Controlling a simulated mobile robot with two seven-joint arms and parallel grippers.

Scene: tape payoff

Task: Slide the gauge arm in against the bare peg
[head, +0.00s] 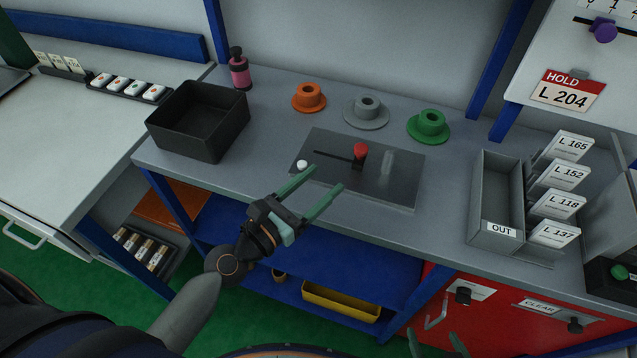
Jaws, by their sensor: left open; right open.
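A dark plate (400,190) lies on the grey bench. On it, a red-topped block (360,153), which looks like the gauge arm, stands at the right end of a dark slot (330,155). A bare grey peg (387,162) stands upright to its right, with a visible gap between them. A white knob (302,164) sits at the plate's left edge. My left gripper (328,179) is open and empty, its fingertips over the plate's front left, short of the red-topped block. My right gripper (434,338) is open at the bottom edge, only its fingertips showing.
Orange (309,97), grey (366,112) and green (429,126) flanged reels stand behind the plate. A black bin (198,121) and pink bottle (239,70) are left. An OUT tray (497,230) and label cards (561,175) are right.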

